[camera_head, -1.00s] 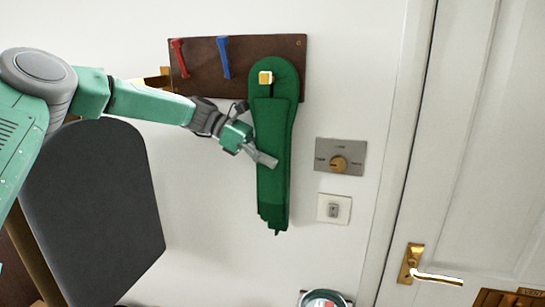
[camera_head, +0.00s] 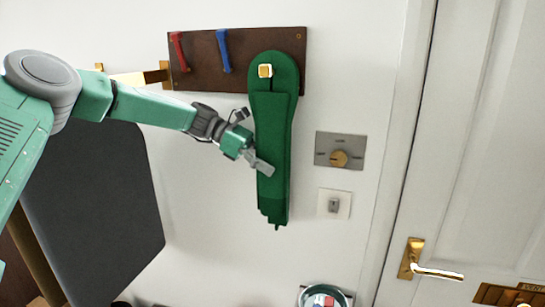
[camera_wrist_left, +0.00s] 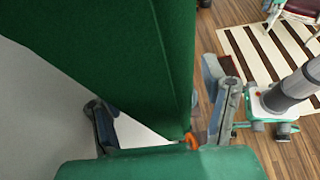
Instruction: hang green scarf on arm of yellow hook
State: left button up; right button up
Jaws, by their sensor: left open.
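The green scarf (camera_head: 272,140) hangs from the yellow hook (camera_head: 265,71) on the brown rack board. Its loop goes around the hook and its two ends hang straight down against the wall. My left gripper (camera_head: 256,142) is open at the left edge of the scarf, about mid-length. In the left wrist view the scarf (camera_wrist_left: 125,50) fills the upper left, close to the open fingers (camera_wrist_left: 165,110). I cannot tell whether the fingers touch it. My right gripper does not show.
A red hook (camera_head: 179,50) and a blue hook (camera_head: 224,50) are on the board (camera_head: 200,72). Right of the scarf are a grey dial plate (camera_head: 340,150) and a switch (camera_head: 334,204). A dark panel (camera_head: 90,210) stands below my arm. A door (camera_head: 470,150) is at the right.

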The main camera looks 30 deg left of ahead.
aim_at(272, 205)
pick_arm(q)
jog(key=shift+f+b, duration=1.1)
jog(key=shift+f, duration=2.1)
jog(key=shift+f+b, duration=1.3)
jog(key=shift+f, duration=1.75)
notch_tip(272, 205, down, 11)
jog(key=b, duration=0.6)
jog(key=shift+f, duration=0.2)
jog(key=s+d+p, duration=0.2)
jog(key=s+p, duration=0.4)
jog(key=s, duration=0.4)
jog(key=shift+d+p, duration=0.2)
jog(key=shift+p, duration=0.2)
jog(key=shift+f, duration=0.1)
